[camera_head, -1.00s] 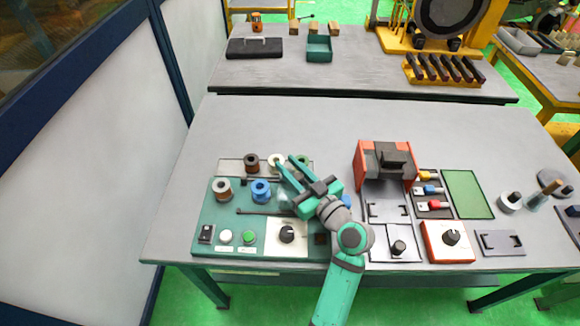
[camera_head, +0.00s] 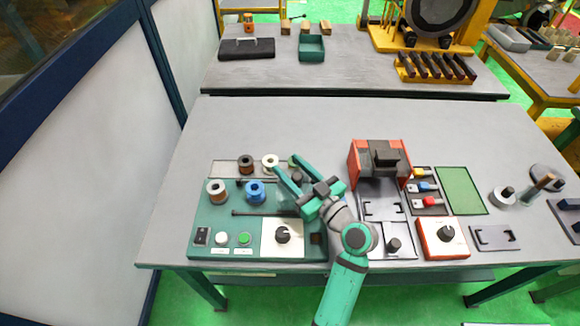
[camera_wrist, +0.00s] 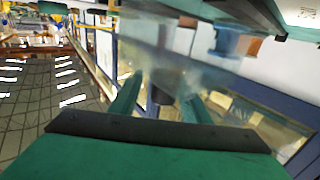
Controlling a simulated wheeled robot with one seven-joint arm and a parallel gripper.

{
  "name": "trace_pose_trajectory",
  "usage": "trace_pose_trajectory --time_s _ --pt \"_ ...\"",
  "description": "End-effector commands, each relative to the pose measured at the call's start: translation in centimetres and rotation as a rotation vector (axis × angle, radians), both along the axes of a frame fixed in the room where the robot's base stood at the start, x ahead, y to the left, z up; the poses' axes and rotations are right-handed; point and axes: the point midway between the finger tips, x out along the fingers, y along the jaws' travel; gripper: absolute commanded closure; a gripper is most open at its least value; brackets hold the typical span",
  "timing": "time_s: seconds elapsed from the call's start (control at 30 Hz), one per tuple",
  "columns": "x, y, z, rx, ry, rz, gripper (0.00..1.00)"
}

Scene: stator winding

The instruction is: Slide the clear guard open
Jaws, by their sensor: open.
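The clear guard (camera_wrist: 175,40) shows in the wrist view as a see-through, blurred panel across the upper middle. In the head view it is hard to make out, and my gripper covers part of that area. My gripper (camera_head: 285,163) is open over the right part of the green winding station (camera_head: 215,243), its fingers pointing up and left. In the wrist view its two fingers (camera_wrist: 160,103) stand apart, with a dark round piece (camera_wrist: 162,88) appearing between them. I cannot tell whether that piece is touched or belongs to the guard.
Brown (camera_head: 216,188), white (camera_head: 269,162) and blue (camera_head: 255,192) spools stand near my gripper. A dial (camera_head: 283,235) and buttons sit at the station's front. An orange-and-black machine (camera_head: 379,160) stands to the right. The table's back strip is clear.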

Motion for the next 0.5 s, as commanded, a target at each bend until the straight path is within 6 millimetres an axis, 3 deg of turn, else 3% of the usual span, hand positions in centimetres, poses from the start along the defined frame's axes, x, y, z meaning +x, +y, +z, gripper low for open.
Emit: trace_pose_trajectory --time_s 0.5 --pt "-6.7 -5.5 -0.1 0.000 0.001 -0.005 0.57"
